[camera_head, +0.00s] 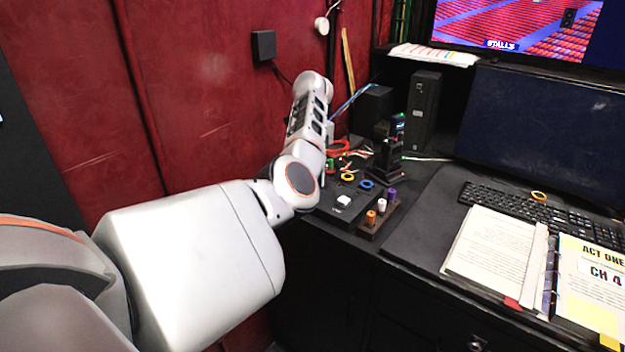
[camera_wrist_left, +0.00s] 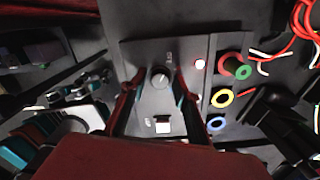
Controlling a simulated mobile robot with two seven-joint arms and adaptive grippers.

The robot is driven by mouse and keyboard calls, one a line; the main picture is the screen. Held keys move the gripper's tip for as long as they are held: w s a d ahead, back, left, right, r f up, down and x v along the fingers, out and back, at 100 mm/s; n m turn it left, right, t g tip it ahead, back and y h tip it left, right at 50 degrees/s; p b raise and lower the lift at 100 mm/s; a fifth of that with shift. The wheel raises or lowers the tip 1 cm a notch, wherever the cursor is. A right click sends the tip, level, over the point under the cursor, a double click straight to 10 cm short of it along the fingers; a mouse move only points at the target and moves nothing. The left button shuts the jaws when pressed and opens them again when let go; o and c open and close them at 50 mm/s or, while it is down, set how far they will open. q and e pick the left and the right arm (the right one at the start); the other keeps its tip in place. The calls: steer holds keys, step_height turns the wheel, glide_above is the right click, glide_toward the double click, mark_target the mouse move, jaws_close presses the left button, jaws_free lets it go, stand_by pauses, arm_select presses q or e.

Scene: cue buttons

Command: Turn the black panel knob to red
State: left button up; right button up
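In the left wrist view, the black panel (camera_wrist_left: 145,50) fills the middle. Its round grey knob (camera_wrist_left: 160,78) has a light mark on top. A white square button (camera_wrist_left: 162,125) sits below the knob in the picture. My left gripper (camera_wrist_left: 157,92) is open, one dark finger on each side of the knob, with no clear contact visible. In the head view, the panel (camera_head: 352,210) and the white button (camera_head: 343,201) show, but my left arm hides the knob. The left gripper cannot be made out there. My right gripper is not in view.
Yellow (camera_wrist_left: 222,98) and blue (camera_wrist_left: 216,122) rings lie to the right. A rack with orange (camera_head: 371,217), white and purple pegs stands close to the panel. A keyboard and open binder (camera_head: 497,248) are farther right.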

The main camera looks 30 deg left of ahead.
arm_select(q)
jaws_close()
